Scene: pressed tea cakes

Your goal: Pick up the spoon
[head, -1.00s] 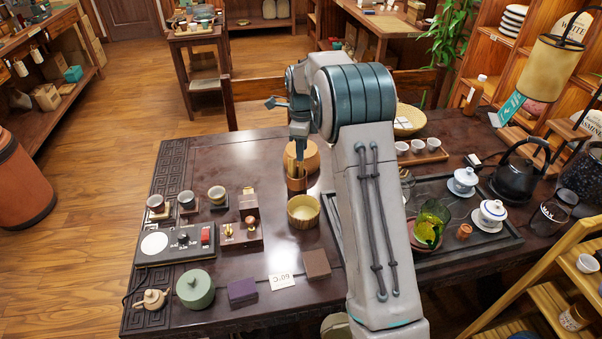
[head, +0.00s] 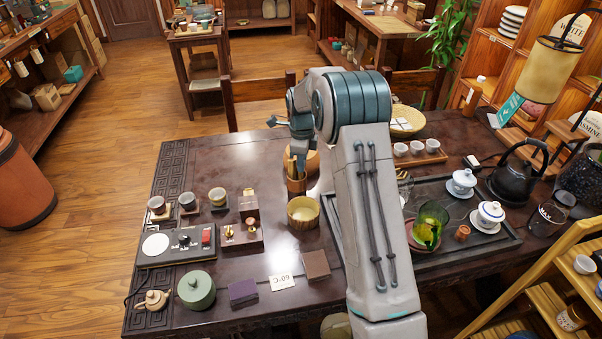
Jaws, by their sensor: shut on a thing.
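A bamboo holder (head: 296,187) with thin wooden tools standing in it is near the table's middle. My gripper (head: 300,168) points down at the top of this holder. It is shut on what I take to be the spoon, among the tools. The spoon's shape is too small and too covered by the fingers to make out clearly, and its lower part is hidden in the holder.
A round bamboo bowl (head: 303,211) stands just in front of the holder, and a round wooden piece (head: 313,160) is close behind it. A dark tray (head: 468,228) with a gaiwan and a green glass cup is to the right.

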